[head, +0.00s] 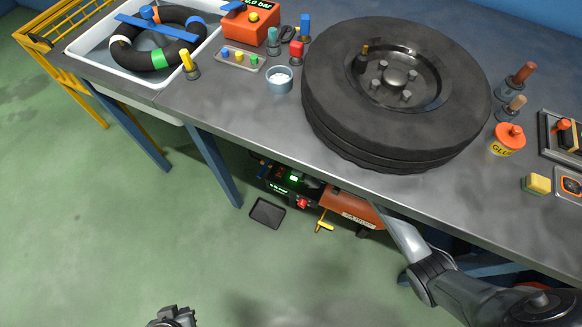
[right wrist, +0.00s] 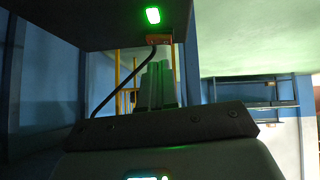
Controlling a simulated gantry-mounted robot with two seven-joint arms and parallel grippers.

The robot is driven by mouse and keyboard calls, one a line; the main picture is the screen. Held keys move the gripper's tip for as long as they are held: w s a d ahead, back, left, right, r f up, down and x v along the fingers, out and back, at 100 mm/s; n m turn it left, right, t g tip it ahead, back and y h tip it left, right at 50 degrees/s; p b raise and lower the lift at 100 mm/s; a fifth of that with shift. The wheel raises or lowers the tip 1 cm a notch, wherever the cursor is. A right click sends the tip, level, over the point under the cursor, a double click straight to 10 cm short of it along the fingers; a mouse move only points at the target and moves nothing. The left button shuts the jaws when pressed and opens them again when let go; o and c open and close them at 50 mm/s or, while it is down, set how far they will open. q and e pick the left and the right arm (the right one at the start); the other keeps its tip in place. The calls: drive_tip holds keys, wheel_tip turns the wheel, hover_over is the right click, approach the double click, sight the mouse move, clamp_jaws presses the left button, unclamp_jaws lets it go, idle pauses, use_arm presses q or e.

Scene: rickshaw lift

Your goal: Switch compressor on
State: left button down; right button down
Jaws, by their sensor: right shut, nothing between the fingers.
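The compressor (head: 355,210) is under the workbench in the head view, an orange tank with a dark control box. A small green light (head: 294,178) and a green display glow on the box, beside a red knob (head: 302,203). My right arm reaches in under the bench edge from the lower right; the tabletop hides most of its hand. In the right wrist view my right gripper (right wrist: 160,66) is shut and empty. Its fingertips are near the dark box with a lit green lamp (right wrist: 153,15); contact cannot be told.
The workbench (head: 235,130) overhangs the compressor and carries a large wheel (head: 395,90), a white basin (head: 88,68) and several small tools. A blue bench leg (head: 215,165) stands left of the compressor. A dark tray (head: 267,213) lies on the open green floor.

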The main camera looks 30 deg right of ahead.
drive_tip(key=p+v, duration=0.1)
drive_tip(key=v, duration=0.2)
drive_tip(key=shift+s+d+r, duration=0.1)
drive_tip(key=shift+s+r, duration=0.1)
drive_tip(key=shift+s, duration=0.05)
idle(0.4)
